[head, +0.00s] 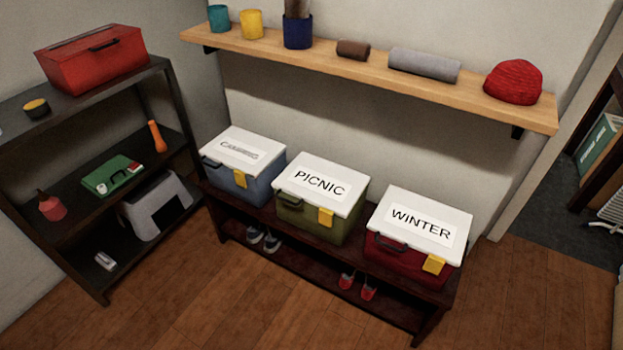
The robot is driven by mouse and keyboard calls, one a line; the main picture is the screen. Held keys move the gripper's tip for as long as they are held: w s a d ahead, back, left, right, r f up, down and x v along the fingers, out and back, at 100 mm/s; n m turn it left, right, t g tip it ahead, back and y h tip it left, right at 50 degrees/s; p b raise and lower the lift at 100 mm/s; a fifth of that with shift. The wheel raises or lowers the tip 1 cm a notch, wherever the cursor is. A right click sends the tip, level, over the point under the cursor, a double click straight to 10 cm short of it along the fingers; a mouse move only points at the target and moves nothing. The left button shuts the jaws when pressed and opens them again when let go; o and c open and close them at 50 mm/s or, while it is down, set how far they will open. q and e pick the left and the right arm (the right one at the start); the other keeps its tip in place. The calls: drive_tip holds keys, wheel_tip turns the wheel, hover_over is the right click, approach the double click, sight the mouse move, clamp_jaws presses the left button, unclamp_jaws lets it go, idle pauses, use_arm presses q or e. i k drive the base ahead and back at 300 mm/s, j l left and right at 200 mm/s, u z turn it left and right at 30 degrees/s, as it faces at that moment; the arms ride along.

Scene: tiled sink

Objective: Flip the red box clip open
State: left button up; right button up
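A red box (398,253) with a white lid (447,202) labelled WINTER stands at the right end of a dark low bench. Its yellow clip (434,264) sits at the front right, just under the lid edge, and appears flat against the box. A dark handle (390,242) is on the front, left of the clip. The lid looks closed. Neither of my grippers is in view.
An olive PICNIC box (298,218) and a blue box (258,188), both with yellow clips, stand left on the bench (340,252). A wooden shelf (300,53) hangs above. A red toolbox (92,65) tops the left rack. Floor (270,310) in front is clear.

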sight(434, 263)
drive_tip(key=i+l+z, duration=0.2)
drive_tip(key=z, duration=0.75)
